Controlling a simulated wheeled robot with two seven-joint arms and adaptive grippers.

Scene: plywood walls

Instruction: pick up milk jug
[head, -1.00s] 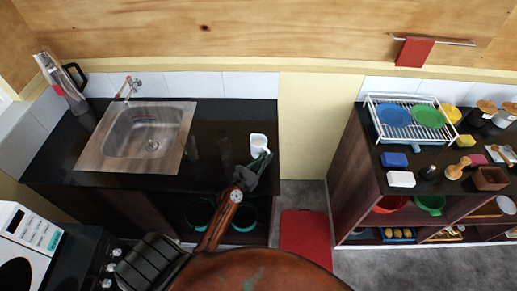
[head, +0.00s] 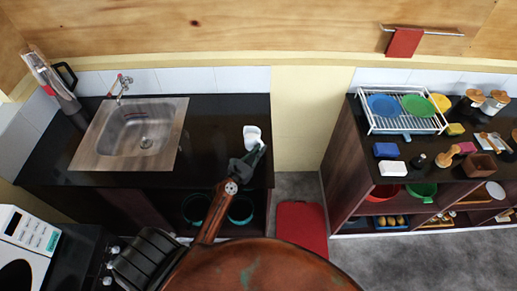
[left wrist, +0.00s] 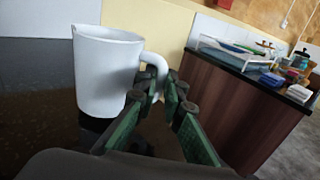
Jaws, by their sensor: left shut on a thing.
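The milk jug (head: 252,134) is white and stands upright at the right end of the dark counter beside the sink. It fills the left of the left wrist view (left wrist: 105,75), spout to the left and handle to the right. My left gripper (head: 259,150) is shut on the handle, with its green fingers (left wrist: 165,95) on both sides of it. I cannot tell whether the jug's base touches the counter. My right gripper is not in view.
A metal sink (head: 135,130) lies left of the jug. A red bin-like object (head: 301,226) is on the floor between the counters. The right counter holds a dish rack (head: 400,113) with plates and several small items. A brown round surface (head: 260,268) is in the foreground.

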